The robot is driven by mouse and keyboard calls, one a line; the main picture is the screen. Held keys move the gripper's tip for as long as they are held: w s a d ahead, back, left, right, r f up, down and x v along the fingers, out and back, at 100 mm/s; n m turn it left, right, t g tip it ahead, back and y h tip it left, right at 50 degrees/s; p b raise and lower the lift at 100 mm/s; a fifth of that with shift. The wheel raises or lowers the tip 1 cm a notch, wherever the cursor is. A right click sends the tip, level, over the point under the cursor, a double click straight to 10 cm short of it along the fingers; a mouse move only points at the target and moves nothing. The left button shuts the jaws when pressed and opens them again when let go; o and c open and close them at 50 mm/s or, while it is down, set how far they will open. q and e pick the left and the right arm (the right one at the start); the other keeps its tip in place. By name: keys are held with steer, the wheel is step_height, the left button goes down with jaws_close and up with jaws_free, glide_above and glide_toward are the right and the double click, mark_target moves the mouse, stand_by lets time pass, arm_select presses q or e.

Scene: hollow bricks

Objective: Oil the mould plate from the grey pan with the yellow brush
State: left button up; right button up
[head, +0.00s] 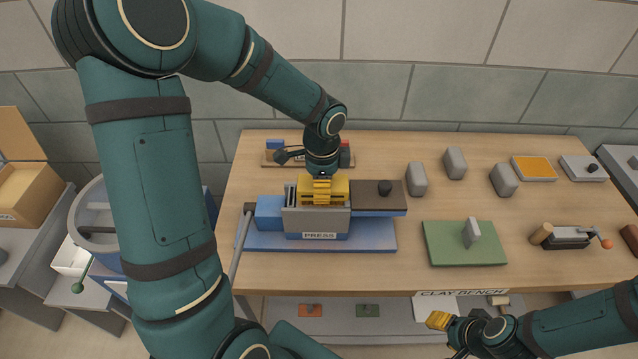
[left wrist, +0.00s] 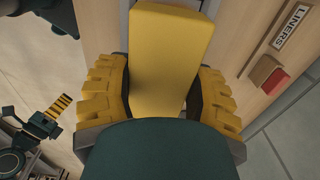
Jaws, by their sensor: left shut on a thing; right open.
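My left gripper (head: 322,190) is over the press (head: 319,236) and shut on a yellow block, probably the yellow brush. In the left wrist view this yellow block (left wrist: 170,60) stands between the yellow fingers; its working end is hidden. In the head view the fingers hide most of it, and I cannot tell whether it touches the press. A shallow grey pan (head: 535,179) with an orange surface lies at the back right. A dark brown plate (head: 365,200) with a black knob is beside the press, perhaps the mould plate. My right gripper (head: 439,320) is open and empty before the bench front.
Several grey blocks (head: 454,163) stand right of the press. A green mat (head: 446,252) holds another grey block (head: 471,232). A grey plate with a knob (head: 577,174) and a crank tool (head: 568,237) lie at the right. A small rack is behind the press.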

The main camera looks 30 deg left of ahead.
stand_by(0.4)
arm_select(q)
steer(key=shift+s+a, duration=0.4)
steer(key=shift+a, duration=0.25)
steer(key=shift+d, duration=0.1)
steer(key=shift+w+d, duration=0.45)
steer(key=shift+d, duration=0.2)
steer(key=shift+s+a, duration=0.15)
steer(key=shift+a, duration=0.05)
steer(key=shift+s+a+p, duration=0.3)
steer(key=shift+a, duration=0.25)
steer(key=shift+w+d, duration=0.1)
steer(key=shift+d, duration=0.05)
stand_by(0.4)
steer(key=shift+w+d, duration=0.35)
steer(key=shift+d, duration=0.25)
